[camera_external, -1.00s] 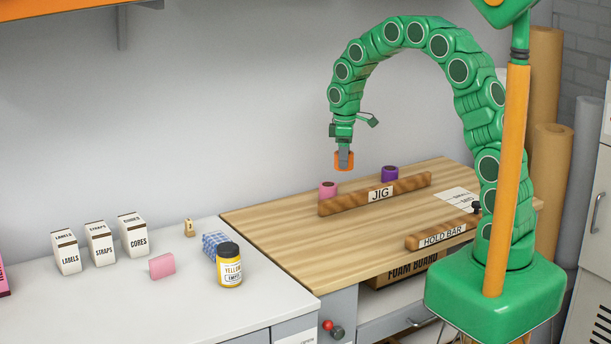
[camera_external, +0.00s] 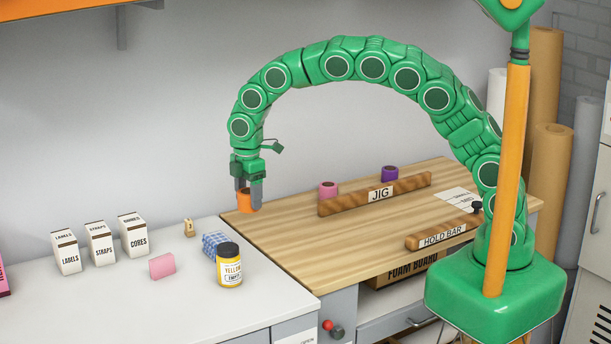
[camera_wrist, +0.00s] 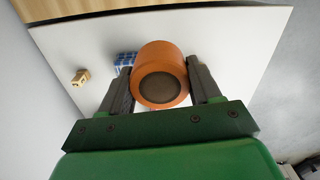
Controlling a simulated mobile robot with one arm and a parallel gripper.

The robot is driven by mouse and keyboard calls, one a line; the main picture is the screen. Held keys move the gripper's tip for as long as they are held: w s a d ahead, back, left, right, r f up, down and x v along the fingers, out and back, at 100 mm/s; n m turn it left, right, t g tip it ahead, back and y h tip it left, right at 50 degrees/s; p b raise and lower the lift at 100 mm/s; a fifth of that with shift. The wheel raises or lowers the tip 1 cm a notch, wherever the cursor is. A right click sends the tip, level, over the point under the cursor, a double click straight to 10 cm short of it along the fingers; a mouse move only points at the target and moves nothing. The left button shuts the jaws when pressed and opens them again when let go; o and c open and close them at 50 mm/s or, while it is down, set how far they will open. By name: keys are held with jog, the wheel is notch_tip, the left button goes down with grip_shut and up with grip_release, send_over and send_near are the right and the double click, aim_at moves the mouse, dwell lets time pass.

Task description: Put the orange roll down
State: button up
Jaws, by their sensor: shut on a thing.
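The orange roll (camera_external: 243,202) is held between the fingers of my gripper (camera_external: 249,192), near the far left corner of the wooden board. In the wrist view the orange roll (camera_wrist: 161,62) sits between the two fingers of my gripper (camera_wrist: 163,85), its dark round core facing the camera. The white counter shows beneath it there. The roll looks raised above the surface; I cannot tell how high.
A blue checked block (camera_external: 214,243), a small wooden piece (camera_external: 189,228), a yellow jar (camera_external: 229,266) and a pink block (camera_external: 162,266) stand on the white counter (camera_external: 130,300). Pink (camera_external: 328,190) and purple (camera_external: 390,174) rolls are behind the jig bar (camera_external: 351,198).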

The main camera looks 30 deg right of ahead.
jog(key=s+a, duration=0.2)
jog(key=s+a+n, duration=0.1)
jog(key=s+a, duration=0.2)
jog(key=s+a+n, duration=0.1)
jog(key=s+a, duration=0.1)
jog(key=a, duration=0.1)
jog(key=shift+s+a+f, duration=0.25)
jog(key=shift+s, duration=0.1)
jog(key=s+a+f+n, duration=0.1)
jog(key=s+a+n, duration=0.3)
jog(key=s+a, duration=0.6)
jog(key=shift+w+a+f, duration=0.65)
jog(key=shift+a+f, duration=0.6)
jog(key=shift+a, duration=0.25)
jog(key=shift+w+a+f, duration=0.65)
jog(key=shift+a+f, duration=0.55)
jog(key=shift+a, duration=0.25)
jog(key=shift+w+a+f, duration=0.65)
jog(key=shift+a+f, duration=0.6)
jog(key=shift+a, duration=0.25)
jog(key=shift+w+a+f, duration=0.15)
jog(key=shift+a+f, duration=0.15)
jog(key=shift+f, duration=0.3)
jog(key=shift+w+a+f, duration=0.25)
jog(key=shift+a+f, duration=0.05)
jog(key=shift+a, duration=0.05)
jog(key=shift+f, duration=0.1)
